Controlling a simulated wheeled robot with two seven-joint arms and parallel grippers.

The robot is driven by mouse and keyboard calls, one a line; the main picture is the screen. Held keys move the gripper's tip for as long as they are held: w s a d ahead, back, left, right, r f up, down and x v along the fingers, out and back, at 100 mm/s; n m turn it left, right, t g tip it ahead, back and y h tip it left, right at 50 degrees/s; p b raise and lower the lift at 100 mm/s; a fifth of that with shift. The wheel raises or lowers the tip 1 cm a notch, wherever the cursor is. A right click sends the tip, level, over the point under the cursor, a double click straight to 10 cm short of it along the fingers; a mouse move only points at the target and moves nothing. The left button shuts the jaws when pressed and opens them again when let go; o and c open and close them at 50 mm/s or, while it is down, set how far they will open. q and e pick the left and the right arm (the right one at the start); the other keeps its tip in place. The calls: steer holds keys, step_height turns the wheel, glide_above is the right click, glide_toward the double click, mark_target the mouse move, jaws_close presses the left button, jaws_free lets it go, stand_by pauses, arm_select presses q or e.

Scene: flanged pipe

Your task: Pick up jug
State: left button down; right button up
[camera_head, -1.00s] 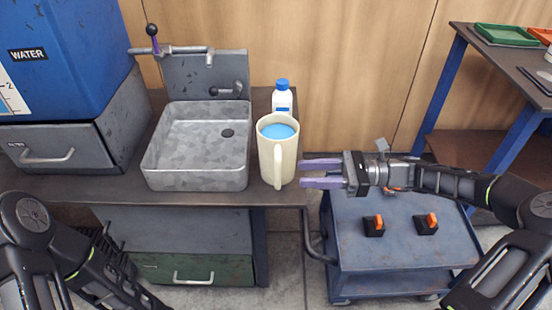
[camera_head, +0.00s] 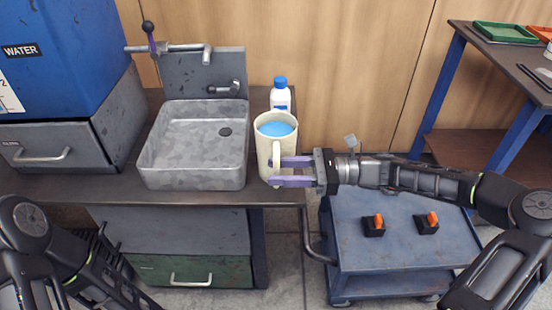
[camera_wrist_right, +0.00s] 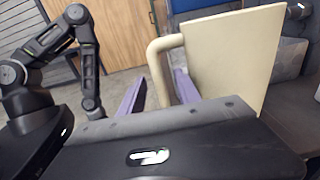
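The cream jug (camera_head: 266,150) holds blue liquid and stands upright on the dark counter, right of the sink. Its handle faces the front right. My right gripper (camera_head: 272,172) is at the handle with its purple fingers spread. In the right wrist view the jug (camera_wrist_right: 232,58) fills the upper right, and its handle (camera_wrist_right: 160,70) comes down between the two fingers of the open gripper (camera_wrist_right: 158,88). I see gaps beside the handle there. My left gripper is outside the head view; only part of the left arm shows at lower left.
A grey sink (camera_head: 190,178) with a tap is just left of the jug. A white bottle with a blue cap (camera_head: 280,97) stands close behind it. A blue cart (camera_head: 400,245) is below at right, and a blue water tank (camera_head: 75,60) is at far left.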

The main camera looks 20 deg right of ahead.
steer(key=shift+w+a, duration=0.1)
steer(key=shift+a, duration=0.4)
steer(key=shift+c, duration=0.6)
jaws_close()
stand_by(0.5)
steer(key=shift+r, duration=0.15)
stand_by(0.4)
